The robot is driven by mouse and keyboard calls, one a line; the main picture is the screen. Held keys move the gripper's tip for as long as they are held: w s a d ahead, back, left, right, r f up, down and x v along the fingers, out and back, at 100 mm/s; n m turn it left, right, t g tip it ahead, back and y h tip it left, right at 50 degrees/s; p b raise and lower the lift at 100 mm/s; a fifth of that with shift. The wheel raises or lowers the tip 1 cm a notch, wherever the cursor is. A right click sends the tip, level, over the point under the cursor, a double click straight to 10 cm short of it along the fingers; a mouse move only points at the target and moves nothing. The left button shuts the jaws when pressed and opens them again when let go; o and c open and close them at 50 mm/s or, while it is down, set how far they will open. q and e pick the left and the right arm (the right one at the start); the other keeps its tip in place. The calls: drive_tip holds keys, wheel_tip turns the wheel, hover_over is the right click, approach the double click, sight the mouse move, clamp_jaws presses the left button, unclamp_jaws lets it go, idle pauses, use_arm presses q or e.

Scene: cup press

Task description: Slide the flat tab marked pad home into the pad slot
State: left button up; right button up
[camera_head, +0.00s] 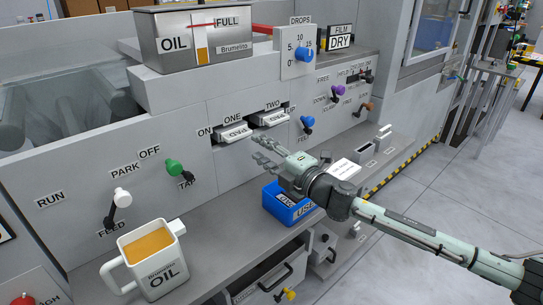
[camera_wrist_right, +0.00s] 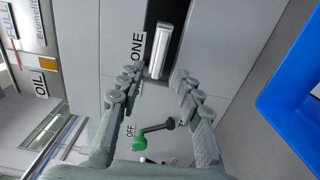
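Two pale flat tabs with dark lettering stick out of dark slots in the grey panel. One tab (camera_head: 233,133) is under the ONE label and the other (camera_head: 270,118) is under TWO. The lettering looks like pad but is small. In the right wrist view a pale tab (camera_wrist_right: 160,50) sits in a dark slot beside ONE, just ahead of my fingers. My right gripper (camera_head: 266,150) is in front of the panel, below and right of the ONE tab. In the wrist view it (camera_wrist_right: 158,82) is open, with nothing between its fingers. My left gripper is not in view.
A blue bin (camera_head: 284,211) stands on the ledge under my right gripper. A white mug of orange liquid marked OIL (camera_head: 150,262) stands at front left. The green-knobbed lever (camera_head: 175,168) and blue-knobbed lever (camera_head: 307,122) project from the panel near the tabs.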

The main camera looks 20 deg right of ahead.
drive_tip(key=shift+v, duration=2.05)
